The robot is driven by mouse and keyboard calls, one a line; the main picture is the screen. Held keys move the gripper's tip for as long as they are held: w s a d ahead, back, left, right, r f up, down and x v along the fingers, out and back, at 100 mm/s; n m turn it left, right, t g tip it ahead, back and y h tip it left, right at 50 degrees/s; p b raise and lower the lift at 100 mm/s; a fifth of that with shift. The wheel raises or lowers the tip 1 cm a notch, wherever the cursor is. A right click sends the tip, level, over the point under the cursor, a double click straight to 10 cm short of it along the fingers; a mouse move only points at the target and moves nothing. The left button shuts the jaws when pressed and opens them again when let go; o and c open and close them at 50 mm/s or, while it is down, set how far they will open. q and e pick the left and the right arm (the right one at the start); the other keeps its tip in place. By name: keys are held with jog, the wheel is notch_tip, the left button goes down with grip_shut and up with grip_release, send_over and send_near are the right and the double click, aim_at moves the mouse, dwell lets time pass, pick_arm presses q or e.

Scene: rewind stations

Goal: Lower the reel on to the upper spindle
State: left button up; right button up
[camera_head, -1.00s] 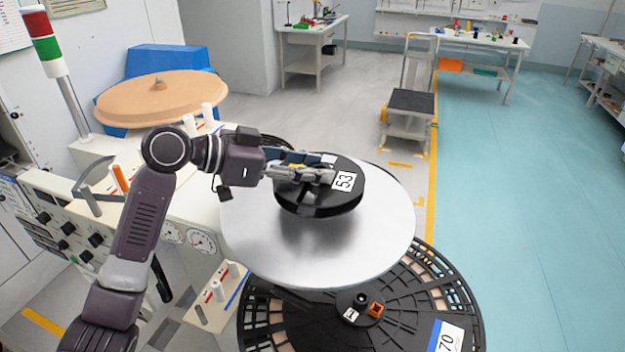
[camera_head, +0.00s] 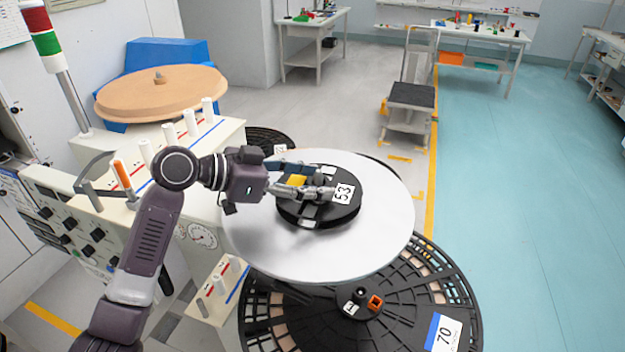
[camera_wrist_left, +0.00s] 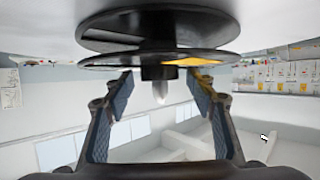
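The black reel (camera_head: 318,213) with a white "53" label lies flat on the large silver disc (camera_head: 385,235) in the head view. In the left wrist view the reel (camera_wrist_left: 160,30) fills the top, and the pale spindle tip (camera_wrist_left: 160,92) sticks out of its dark hub. My left gripper (camera_head: 325,192) is over the middle of the reel. In the left wrist view my left gripper (camera_wrist_left: 162,84) has its fingers spread on either side of the hub, with gaps to it. My right gripper is not in view.
Below the disc is a big black slotted reel (camera_head: 420,285) labelled "70". A cream control cabinet (camera_head: 75,215) with knobs and white pegs stands at the left. A brown round disc (camera_head: 160,95) is behind it. A grey cart (camera_head: 410,100) stands farther back; teal floor at right is clear.

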pick_arm(q)
jog(key=shift+r, duration=0.1)
jog(key=shift+s+a, duration=0.1)
jog(key=shift+a, duration=0.2)
jog(key=b+v, duration=0.3)
jog(key=v, duration=0.7)
jog(key=shift+s+a+r, duration=0.1)
jog(key=shift+a+r, duration=0.05)
jog(key=shift+a, duration=0.05)
jog(key=shift+s+a+r, duration=0.2)
jog(key=shift+a+r, duration=0.1)
jog(key=shift+a, duration=0.05)
